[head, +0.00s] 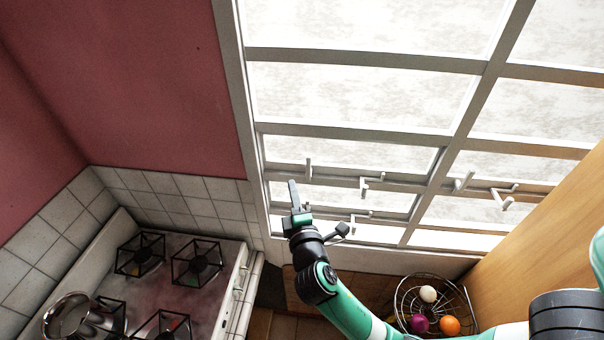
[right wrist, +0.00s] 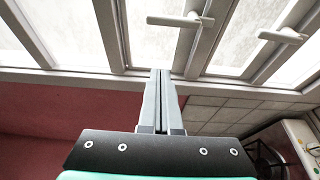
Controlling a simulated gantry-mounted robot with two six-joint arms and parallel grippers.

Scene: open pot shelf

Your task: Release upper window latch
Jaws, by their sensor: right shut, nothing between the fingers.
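The white-framed window (head: 250,90) fills the upper right of the head view. A small upright latch handle (head: 308,168) sits on the left of its lower frame, and another latch (head: 370,183) is to the right of it on the same bar. A lower latch (head: 352,225) is on the bar below. My right gripper (head: 292,184) is shut and empty, its fingertips pointing up just left of and below the left handle, seemingly apart from it. In the right wrist view the shut fingers (right wrist: 161,75) point toward the frame; two latch handles (right wrist: 180,21) (right wrist: 282,36) show beyond them. My left gripper is out of view.
More latches (head: 505,199) are on the right-hand pane. A stove (head: 185,285) with a metal pot (head: 70,318) is at lower left. A wire basket (head: 408,285) with fruit-like balls is below the window. A wooden panel (head: 545,225) is at right.

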